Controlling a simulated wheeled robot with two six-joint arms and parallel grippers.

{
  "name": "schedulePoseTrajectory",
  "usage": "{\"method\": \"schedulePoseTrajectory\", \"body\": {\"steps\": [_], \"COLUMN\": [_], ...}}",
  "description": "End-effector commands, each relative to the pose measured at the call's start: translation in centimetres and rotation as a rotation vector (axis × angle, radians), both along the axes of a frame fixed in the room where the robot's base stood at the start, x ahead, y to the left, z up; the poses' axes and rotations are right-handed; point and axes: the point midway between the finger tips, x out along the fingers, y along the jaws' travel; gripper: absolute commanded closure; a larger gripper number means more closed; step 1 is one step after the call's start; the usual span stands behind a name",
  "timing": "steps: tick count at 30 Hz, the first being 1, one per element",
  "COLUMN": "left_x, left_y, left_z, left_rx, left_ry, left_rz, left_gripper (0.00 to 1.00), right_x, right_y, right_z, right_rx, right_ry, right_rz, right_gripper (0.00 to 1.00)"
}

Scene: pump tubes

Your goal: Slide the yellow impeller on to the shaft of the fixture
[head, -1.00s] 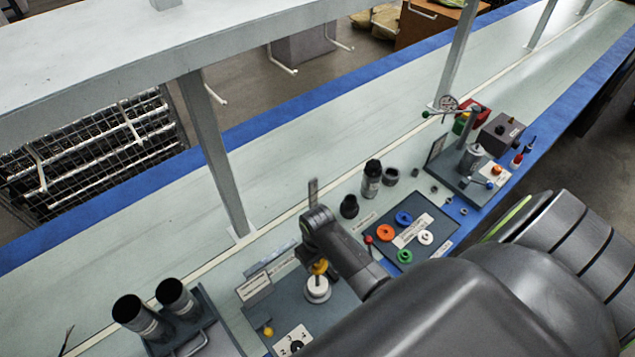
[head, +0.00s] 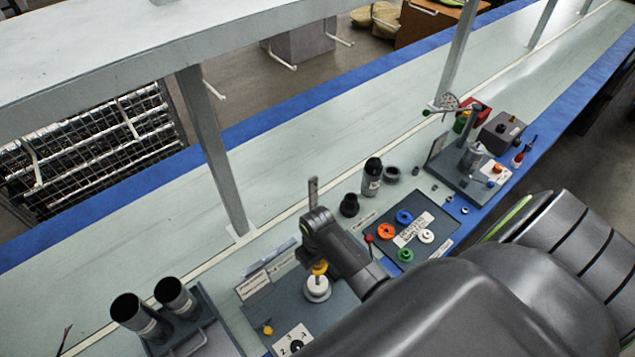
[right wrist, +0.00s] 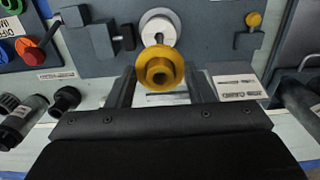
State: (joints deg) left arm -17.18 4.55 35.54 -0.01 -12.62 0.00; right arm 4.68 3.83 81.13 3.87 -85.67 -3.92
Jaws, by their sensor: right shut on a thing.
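The yellow impeller (head: 319,268) is held by my right gripper (head: 318,262), just above the white round part of the fixture (head: 317,289). In the right wrist view the impeller (right wrist: 160,68) sits between the two fingers, its round bore facing the camera. The white disc (right wrist: 159,26) of the fixture shows just beyond it. The gripper partly hides the impeller in the head view. I cannot tell whether the shaft tip is inside the bore. My left gripper is not in view.
A tray (head: 382,243) with orange, blue, green and white impellers lies right of the fixture. Black bottles and caps (head: 349,206) stand behind it. A dial-gauge stand (head: 467,162) is further right. Two dark cups (head: 175,298) stand in a holder at left.

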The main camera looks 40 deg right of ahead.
Motion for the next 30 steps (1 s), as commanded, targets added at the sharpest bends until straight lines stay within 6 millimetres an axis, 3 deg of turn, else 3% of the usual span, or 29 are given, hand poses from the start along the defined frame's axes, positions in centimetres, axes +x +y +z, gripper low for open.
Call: {"method": "schedulePoseTrajectory", "body": {"steps": [14,15,20,30], "left_x": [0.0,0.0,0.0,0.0], "left_y": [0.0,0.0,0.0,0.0], "left_z": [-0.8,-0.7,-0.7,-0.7], "left_rx": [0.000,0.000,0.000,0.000], "left_ry": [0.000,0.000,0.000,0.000], "left_rz": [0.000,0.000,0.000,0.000], "left_gripper": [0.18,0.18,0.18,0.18], "right_x": [0.0,0.0,0.0,0.0], "right_y": [0.0,0.0,0.0,0.0], "right_z": [-1.3,-1.1,-1.1,-0.9], "right_rx": [0.000,0.000,0.000,0.000], "right_ry": [0.000,0.000,0.000,-0.001], "right_rz": [0.000,0.000,0.000,0.000], "right_gripper": [0.74,0.47,0.27,0.27]}}
